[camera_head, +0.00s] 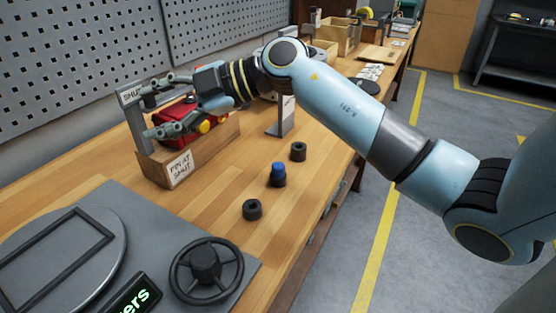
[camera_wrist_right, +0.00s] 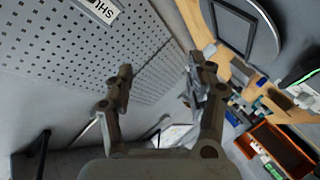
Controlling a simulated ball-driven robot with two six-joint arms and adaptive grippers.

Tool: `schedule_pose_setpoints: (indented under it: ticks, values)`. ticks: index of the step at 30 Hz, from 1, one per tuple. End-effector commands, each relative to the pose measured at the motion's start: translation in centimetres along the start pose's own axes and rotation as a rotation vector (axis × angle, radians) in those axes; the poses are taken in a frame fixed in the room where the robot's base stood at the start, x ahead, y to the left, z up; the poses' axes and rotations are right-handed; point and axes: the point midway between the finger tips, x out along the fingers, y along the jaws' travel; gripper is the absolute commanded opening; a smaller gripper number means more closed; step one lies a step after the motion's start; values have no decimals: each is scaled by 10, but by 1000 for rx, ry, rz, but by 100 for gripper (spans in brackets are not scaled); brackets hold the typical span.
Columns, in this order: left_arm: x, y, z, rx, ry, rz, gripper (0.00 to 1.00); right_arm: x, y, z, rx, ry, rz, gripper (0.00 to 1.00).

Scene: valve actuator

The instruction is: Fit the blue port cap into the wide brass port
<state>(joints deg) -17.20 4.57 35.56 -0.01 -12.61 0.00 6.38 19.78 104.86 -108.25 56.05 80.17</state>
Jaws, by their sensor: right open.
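The blue port cap (camera_head: 278,169) stands in a dark round holder on the bench, between two other dark holders. A red valve actuator (camera_head: 173,118) sits in a wooden cradle (camera_head: 190,158) labelled "PIN AT SHUT". Brass-coloured ports (camera_head: 204,127) show on its near right side; I cannot tell which is the wide one. My right gripper (camera_head: 150,110) is open and empty, its fingers over the left part of the actuator and cradle; it partly hides the actuator. Its spread fingers also show in the right wrist view (camera_wrist_right: 165,80). My left gripper is not in view.
Dark holders (camera_head: 298,151) (camera_head: 252,209) stand on either side of the cap. A grey upright frame (camera_head: 133,123) with a "SHUT" sign rises beside the cradle. A handwheel (camera_head: 205,262) and grey plate are nearest.

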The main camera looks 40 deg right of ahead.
Motion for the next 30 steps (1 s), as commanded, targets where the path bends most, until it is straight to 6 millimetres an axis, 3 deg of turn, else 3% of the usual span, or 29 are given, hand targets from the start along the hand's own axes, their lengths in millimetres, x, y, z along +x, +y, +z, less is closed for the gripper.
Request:
schedule_pose_setpoints:
  ticks: [4, 7, 12, 15, 19, 30]
  values:
    - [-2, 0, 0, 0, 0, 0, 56, -24, -31, 68, 70, -292, -358, 56]
    - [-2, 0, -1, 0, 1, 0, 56, -64, -42, 109, 177, -542, -537, 56]
    - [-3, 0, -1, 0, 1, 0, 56, -130, -44, 145, 362, -893, -690, 56]
    - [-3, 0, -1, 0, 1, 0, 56, -153, -43, 150, 429, -1004, -721, 56]
    - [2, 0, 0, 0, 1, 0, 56, -161, -47, 155, 458, -1052, -733, 56]
    - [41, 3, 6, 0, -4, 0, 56, -145, -85, 185, 457, -1049, -735, 56]
